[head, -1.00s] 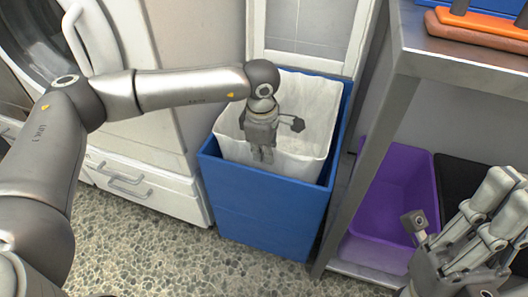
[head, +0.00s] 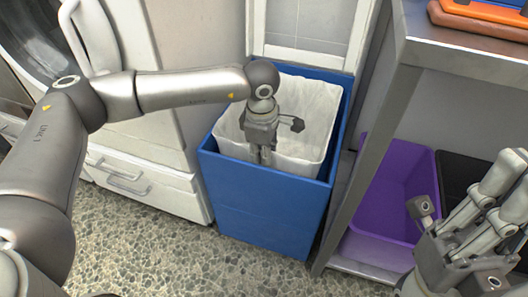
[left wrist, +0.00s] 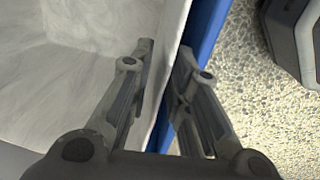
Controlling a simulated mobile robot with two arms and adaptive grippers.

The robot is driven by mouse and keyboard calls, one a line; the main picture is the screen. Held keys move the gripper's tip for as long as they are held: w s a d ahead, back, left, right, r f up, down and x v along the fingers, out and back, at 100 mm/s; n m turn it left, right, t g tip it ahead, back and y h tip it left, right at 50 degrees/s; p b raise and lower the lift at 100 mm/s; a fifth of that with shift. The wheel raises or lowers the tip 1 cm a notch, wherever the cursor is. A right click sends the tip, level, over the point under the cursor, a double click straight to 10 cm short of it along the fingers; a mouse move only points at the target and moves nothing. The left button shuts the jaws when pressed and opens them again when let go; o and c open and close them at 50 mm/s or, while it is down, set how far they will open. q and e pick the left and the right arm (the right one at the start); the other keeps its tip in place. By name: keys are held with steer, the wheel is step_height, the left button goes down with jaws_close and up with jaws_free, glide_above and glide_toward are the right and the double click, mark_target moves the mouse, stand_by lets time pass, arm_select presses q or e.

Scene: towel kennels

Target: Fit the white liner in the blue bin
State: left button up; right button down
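My left gripper (head: 260,160) points down at the liner's front wall. In the left wrist view its two fingers (left wrist: 165,50) straddle the liner's edge (left wrist: 172,65), one on the inner side and one toward the blue bin rim (left wrist: 203,35). A gap shows between the fingers. The liner's bottom is hidden in the head view. My right gripper (head: 460,195) is open and empty at the right edge.
A metal table (head: 440,50) stands right of the bin, with orange and blue items on top. A purple tub (head: 385,200) sits on its lower shelf. A white cabinet (head: 150,190) is close on the left. Speckled floor (head: 150,255) is free in front.

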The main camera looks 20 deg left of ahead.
arm_select(q)
steer(key=shift+o, duration=0.6)
steer(key=shift+r, duration=0.2)
step_height(320, 180, up, 12)
steer(key=s, duration=0.1)
steer(key=shift+f, duration=0.2)
steer(key=shift+s+f, duration=0.1)
